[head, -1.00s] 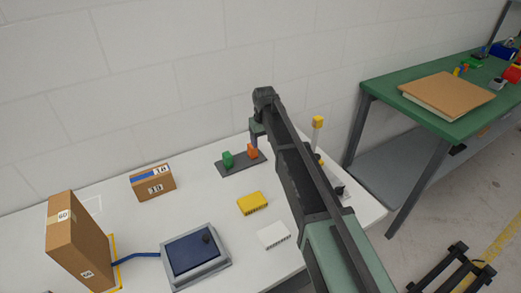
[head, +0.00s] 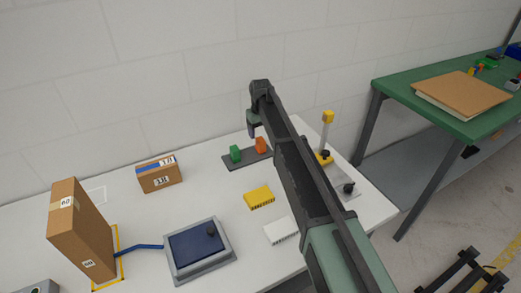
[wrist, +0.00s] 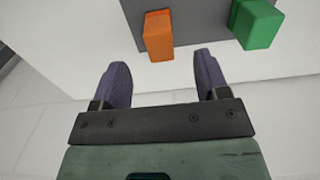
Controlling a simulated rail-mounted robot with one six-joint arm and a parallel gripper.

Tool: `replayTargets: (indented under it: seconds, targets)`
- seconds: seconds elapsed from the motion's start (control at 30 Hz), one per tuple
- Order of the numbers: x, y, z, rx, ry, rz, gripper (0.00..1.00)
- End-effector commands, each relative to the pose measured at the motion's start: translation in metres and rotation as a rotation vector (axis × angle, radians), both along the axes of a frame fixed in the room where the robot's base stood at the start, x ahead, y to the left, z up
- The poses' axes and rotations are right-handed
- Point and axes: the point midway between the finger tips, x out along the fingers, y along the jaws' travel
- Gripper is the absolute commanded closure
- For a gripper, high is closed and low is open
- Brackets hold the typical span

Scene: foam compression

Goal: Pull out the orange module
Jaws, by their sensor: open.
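The orange module (head: 261,145) stands on a dark grey base plate (head: 234,164) on the white table. A green module (head: 235,154) stands to its left on the same plate. My gripper (head: 251,131) is open and empty, above and behind the plate in the head view. In the wrist view, the orange module (wrist: 158,37) lies just beyond the tips of my gripper (wrist: 161,65), roughly in line with the gap between the fingers. The fingers appear apart from it. The green module (wrist: 257,23) is at the upper right there.
A yellow block (head: 259,197) and a white block (head: 281,231) lie in front of the plate. A stand with a yellow top (head: 328,117) is to the right, partly behind my arm. A small carton (head: 159,175), a tall carton (head: 80,229) and a blue pad (head: 197,247) are leftward.

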Motion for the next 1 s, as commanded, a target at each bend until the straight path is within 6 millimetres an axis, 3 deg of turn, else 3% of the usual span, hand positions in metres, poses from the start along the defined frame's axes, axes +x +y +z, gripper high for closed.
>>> replayTargets:
  seconds: [0.03, 0.33, 1.0]
  targets:
    - [0.0, 0.0, -0.017, 0.0, 0.0, 0.0, 0.32]
    - [0.0, 0.0, -0.057, 0.0, 0.0, 0.0, 0.32]
    - [0.0, 0.0, -0.06, 0.0, 0.0, 0.0, 0.32]
